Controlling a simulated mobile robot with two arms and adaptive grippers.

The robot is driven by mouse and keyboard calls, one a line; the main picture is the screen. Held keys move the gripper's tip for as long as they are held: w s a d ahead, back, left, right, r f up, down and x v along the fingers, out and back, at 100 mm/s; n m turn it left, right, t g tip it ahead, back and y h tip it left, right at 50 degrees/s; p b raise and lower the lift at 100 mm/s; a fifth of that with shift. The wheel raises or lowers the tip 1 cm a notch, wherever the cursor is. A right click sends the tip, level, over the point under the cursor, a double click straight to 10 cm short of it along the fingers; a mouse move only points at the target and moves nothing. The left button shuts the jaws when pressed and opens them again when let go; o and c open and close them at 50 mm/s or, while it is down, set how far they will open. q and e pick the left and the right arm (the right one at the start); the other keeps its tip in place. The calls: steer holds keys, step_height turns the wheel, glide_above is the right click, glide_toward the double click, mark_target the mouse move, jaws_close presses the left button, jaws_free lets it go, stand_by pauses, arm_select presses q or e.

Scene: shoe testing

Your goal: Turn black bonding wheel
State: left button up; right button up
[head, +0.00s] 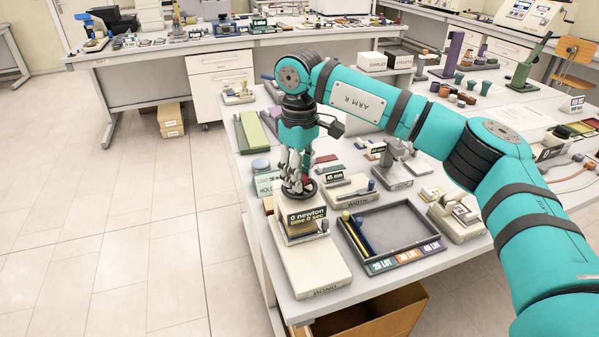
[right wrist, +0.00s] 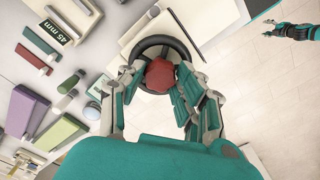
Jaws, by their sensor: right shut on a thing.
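The bonding machine (head: 315,268), a cream block marked BOND, stands at the near left of the table. Its display (head: 307,217) reads 0 newton and time 0 sec. The black bonding wheel (head: 298,191) is on top of it, partly hidden by my fingers. In the right wrist view the wheel (right wrist: 163,39) is a black ring with a red piece (right wrist: 160,76) at its middle. My right gripper (head: 297,180) points down and is shut on the wheel, its fingers on both sides. A small teal and grey gripper (right wrist: 280,29), apparently my left, shows at the right wrist view's upper right; its fingers are unclear.
A dark tray (head: 388,232) with lot labels and the width gauge (head: 350,190) stand to the right of the machine. Green and purple blocks (head: 252,133) lie behind it. An open cardboard box (head: 385,312) sits below the table edge.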

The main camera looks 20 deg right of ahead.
steer(key=shift+w+r, duration=0.15)
steer(key=shift+r, duration=0.1)
steer(key=o, duration=0.9)
steer(key=shift+o, duration=1.2)
steer(key=shift+f, duration=0.15)
